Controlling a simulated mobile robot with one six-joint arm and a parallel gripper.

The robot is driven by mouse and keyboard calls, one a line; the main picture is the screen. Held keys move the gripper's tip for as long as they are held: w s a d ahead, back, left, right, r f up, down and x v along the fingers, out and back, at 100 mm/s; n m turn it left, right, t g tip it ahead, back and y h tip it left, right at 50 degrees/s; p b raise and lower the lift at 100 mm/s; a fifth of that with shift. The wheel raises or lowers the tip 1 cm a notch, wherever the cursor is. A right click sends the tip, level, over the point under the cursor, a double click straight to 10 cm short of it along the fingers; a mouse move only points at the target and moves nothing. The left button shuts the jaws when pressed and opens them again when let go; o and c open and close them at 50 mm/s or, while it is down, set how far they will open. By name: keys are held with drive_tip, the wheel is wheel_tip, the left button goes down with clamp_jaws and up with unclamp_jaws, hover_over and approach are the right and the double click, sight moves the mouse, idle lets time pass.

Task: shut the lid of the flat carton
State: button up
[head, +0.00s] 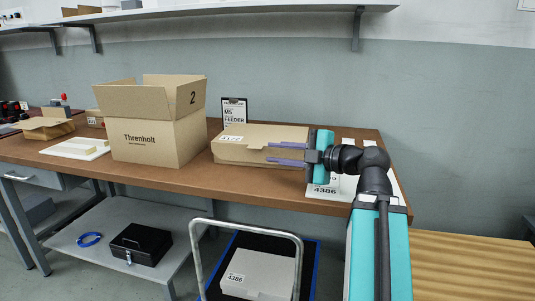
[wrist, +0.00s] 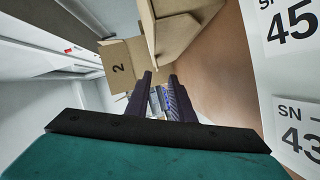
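The flat carton (head: 248,135) lies on the brown workbench with a white label on its front. Its lid looks lowered over the top in the head view; I cannot tell whether it is fully shut. In the wrist view, part of the carton (wrist: 185,35) shows at the top, beyond the fingers, with faces meeting at an angle. My gripper (head: 269,152) is at the carton's right front, its purple fingers pointing left across the front side. The fingers (wrist: 160,82) are apart with nothing seen between them. They hide part of the carton's front; contact is unclear.
A tall open carton (head: 155,140) marked Threnholt stands to the left. A clipboard sign (head: 234,109) stands behind. White labelled sheets (head: 335,189) lie at the bench's right end, under my arm. A trolley rail (head: 245,226) stands in front of the bench.

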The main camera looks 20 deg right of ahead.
drive_tip(key=shift+b+v, duration=0.9)
drive_tip(key=shift+v, duration=1.9)
